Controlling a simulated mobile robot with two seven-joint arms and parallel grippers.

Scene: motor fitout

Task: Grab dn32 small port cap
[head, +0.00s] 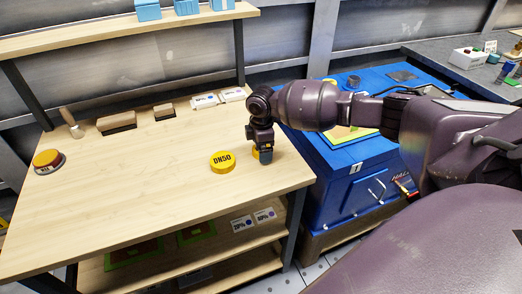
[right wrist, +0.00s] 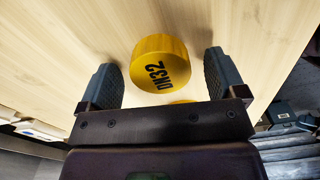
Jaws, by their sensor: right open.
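The small yellow DN32 port cap (right wrist: 160,62) lies on the wooden bench top. In the right wrist view it sits between the two dark fingers of my right gripper (right wrist: 160,72), with a gap on each side. In the head view my right gripper (head: 265,157) points down over the cap and hides most of it; a yellow edge (head: 255,153) shows beside the fingers. The gripper is open and not holding the cap. A larger yellow DN50 cap (head: 222,162) lies just to the left. My left gripper is not in view.
The wooden bench (head: 130,190) has wide free room at left and front. A blue cabinet (head: 340,190) stands close to the right.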

